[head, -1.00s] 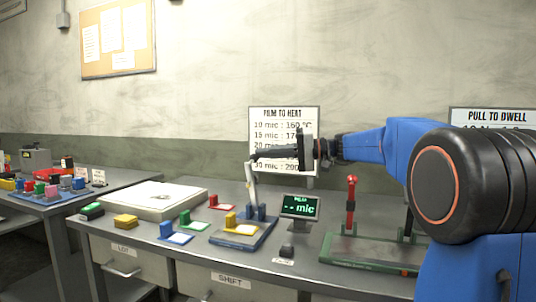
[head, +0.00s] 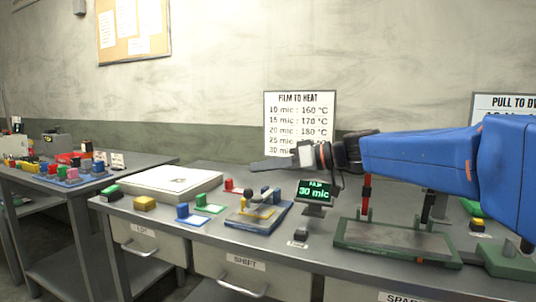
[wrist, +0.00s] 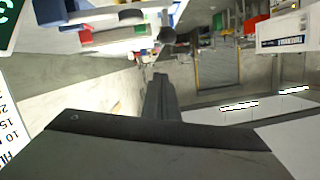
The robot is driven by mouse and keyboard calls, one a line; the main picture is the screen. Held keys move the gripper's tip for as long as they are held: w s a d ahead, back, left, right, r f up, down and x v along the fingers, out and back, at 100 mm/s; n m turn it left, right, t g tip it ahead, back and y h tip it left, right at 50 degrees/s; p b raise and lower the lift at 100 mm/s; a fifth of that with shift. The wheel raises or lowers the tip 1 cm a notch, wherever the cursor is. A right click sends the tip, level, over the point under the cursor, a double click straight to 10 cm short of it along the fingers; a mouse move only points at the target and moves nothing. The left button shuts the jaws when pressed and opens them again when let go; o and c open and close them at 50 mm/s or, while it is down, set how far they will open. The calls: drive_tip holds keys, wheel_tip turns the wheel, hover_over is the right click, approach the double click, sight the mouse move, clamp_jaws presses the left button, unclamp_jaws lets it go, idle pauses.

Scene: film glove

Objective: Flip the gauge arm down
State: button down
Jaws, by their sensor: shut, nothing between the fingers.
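The film gauge (head: 250,224) has a blue base on the table in front of the display. Its gauge arm (head: 262,203) is down, lying low over the base beside a yellow block; no upright lever shows. The gauge display (head: 315,191) reads 30 mic in green. My gripper (head: 256,166) is shut and empty, pointing left above and behind the gauge, apart from it. Its dark fingers (wrist: 160,95) are together in the wrist view, where the table's things show tilted at the top.
Small coloured blocks with film cards stand left of the gauge, with a white flat box (head: 160,186) behind. A green press (head: 395,240) with a red lever stands to the right. A film-to-heat sign (head: 300,115) stands at the back, near my gripper.

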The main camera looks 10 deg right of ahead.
sight(249, 192)
drive_tip(key=shift+n+h, duration=0.4)
drive_tip(key=shift+n, duration=0.5)
drive_tip(key=shift+s+a+f, duration=0.3)
drive_tip(key=shift+s+f, duration=0.15)
drive_tip(key=shift+f, duration=0.5)
drive_tip(key=shift+s+a+f, duration=0.35)
drive_tip(key=shift+s+f, duration=0.15)
drive_tip(key=shift+f, duration=0.4)
drive_tip(key=shift+s+a+f, duration=0.3)
drive_tip(key=shift+s+f, duration=0.15)
drive_tip(key=shift+f, duration=0.5)
drive_tip(key=shift+t, duration=0.3)
wheel_tip(249, 192, up, 5)
drive_tip(key=v, duration=1)
drive_tip(key=shift+w+d+r, duration=0.1)
